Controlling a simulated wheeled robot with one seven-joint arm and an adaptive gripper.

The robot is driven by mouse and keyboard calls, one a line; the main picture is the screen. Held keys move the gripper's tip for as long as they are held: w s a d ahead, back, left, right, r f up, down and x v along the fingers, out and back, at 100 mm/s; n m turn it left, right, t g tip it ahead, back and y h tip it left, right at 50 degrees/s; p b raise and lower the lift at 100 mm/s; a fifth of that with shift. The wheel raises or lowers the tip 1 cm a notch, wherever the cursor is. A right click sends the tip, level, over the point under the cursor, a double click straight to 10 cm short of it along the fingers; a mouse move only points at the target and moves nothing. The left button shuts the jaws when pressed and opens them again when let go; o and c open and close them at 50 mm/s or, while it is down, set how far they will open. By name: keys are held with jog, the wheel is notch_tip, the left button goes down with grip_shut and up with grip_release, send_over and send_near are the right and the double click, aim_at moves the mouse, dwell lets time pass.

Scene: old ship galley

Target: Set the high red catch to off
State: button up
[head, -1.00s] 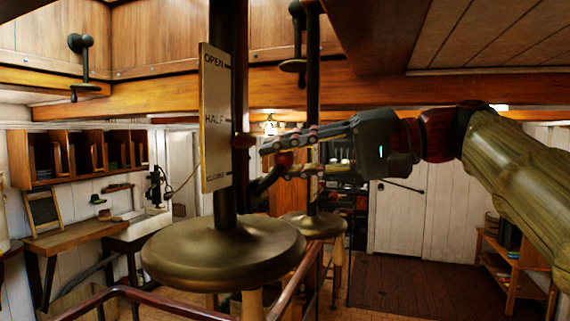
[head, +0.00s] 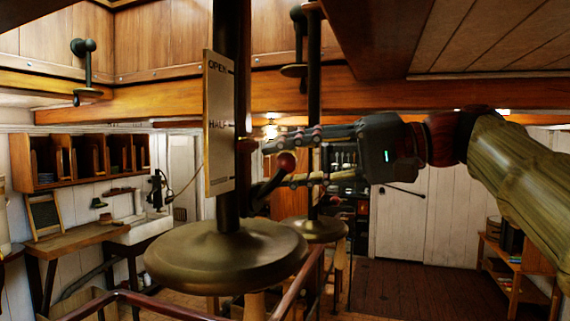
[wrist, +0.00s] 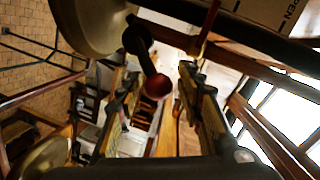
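A dark lever with a red ball knob (head: 286,160) sticks out from the near upright post (head: 229,205), angled up to the right. The knob also shows in the wrist view (wrist: 160,87). A pale plate (head: 218,160) on the post reads OPEN at the top and HALF midway; its lowest lettering is too small to read, and I see no "off". The lever stands beside the plate's lower part. My gripper (head: 277,164) is open, coming from the right, with one finger above the knob and one below. In the wrist view the knob lies between the fingers, apart from both.
A broad brass disc (head: 225,258) sits at the post's foot, below the lever. A second post (head: 314,110) with its own disc (head: 316,230) stands just behind. A wooden beam (head: 390,95) runs overhead, and a handrail (head: 160,303) crosses low in front.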

jog(key=v, duration=1.1)
jog(key=shift+d, duration=0.25)
